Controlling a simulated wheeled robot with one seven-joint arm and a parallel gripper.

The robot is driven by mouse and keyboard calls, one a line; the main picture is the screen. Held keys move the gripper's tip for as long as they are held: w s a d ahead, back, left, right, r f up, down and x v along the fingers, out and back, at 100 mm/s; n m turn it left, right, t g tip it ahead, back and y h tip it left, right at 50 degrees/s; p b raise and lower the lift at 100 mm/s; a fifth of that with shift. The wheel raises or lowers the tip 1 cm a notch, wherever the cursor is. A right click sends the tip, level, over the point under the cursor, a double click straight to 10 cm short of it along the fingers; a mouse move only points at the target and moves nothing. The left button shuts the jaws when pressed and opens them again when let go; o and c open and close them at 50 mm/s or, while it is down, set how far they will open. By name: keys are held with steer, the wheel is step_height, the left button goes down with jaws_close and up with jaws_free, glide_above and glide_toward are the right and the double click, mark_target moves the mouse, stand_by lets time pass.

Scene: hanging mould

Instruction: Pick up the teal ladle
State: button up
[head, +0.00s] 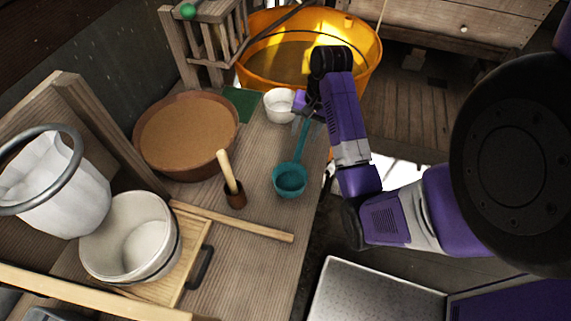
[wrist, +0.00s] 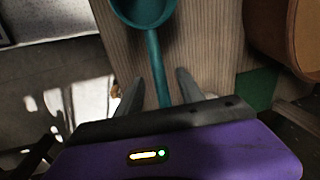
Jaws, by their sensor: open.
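The teal ladle (head: 291,178) lies on the wooden bench near its right edge in the head view, its bowl toward the camera and its handle running up under my gripper (head: 302,112). In the wrist view the ladle (wrist: 155,52) shows its bowl at the top and its handle coming down between the two fingers of my gripper (wrist: 157,88). The fingers are apart, one on each side of the handle. The far end of the handle is hidden behind the gripper body.
A white bowl (head: 279,105) stands just left of my gripper. A brown basin (head: 186,170), a small cup with a wooden pestle (head: 234,196) and a wooden stick (head: 250,224) lie to the left. An orange tub (head: 372,62) stands behind. The bench edge is close on the right.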

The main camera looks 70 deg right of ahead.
mark_target(300, 147)
steer(key=shift+w+f, duration=0.15)
steer(key=shift+f, duration=0.6)
steer(key=shift+w+a+f+p, duration=0.1)
steer(key=shift+w+f+p, duration=0.05)
steer(key=shift+f, duration=0.9)
steer(key=shift+w+a+f+p, duration=0.1)
steer(key=shift+f+p, duration=0.05)
steer(key=shift+f, duration=0.85)
steer(key=shift+w+a+f+p, duration=0.1)
steer(key=shift+w+f+p, duration=0.05)
steer(key=shift+f, duration=0.9)
jaws_close()
